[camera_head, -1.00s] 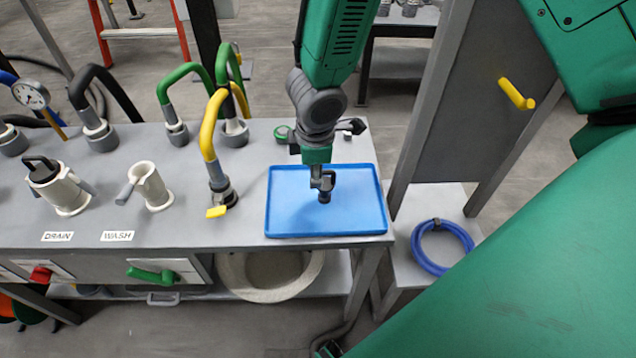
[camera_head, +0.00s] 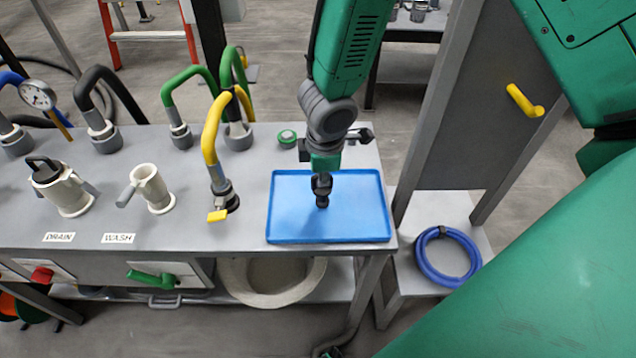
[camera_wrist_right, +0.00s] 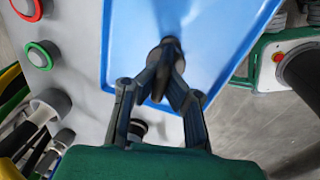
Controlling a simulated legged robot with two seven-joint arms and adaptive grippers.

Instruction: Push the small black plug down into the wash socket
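The small black plug (camera_head: 322,201) is at the blue tray (camera_head: 292,236), under my right gripper (camera_head: 322,180). I cannot tell whether it still touches the tray. In the wrist view the fingers of my right gripper (camera_wrist_right: 168,60) come together on the dark, blurred plug (camera_wrist_right: 170,44). The wash socket (camera_head: 153,190) is a white, open-topped fitting with a grey side lever, behind the WASH label (camera_head: 118,238), left of the tray. My left gripper is not in view.
A yellow-handled hose end (camera_head: 212,150) stands between the socket and the tray. The drain socket (camera_head: 68,195), with a black-handled plug in it, stands further left. Green and black hoses line the back. A blue hose coil (camera_head: 447,256) lies at right.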

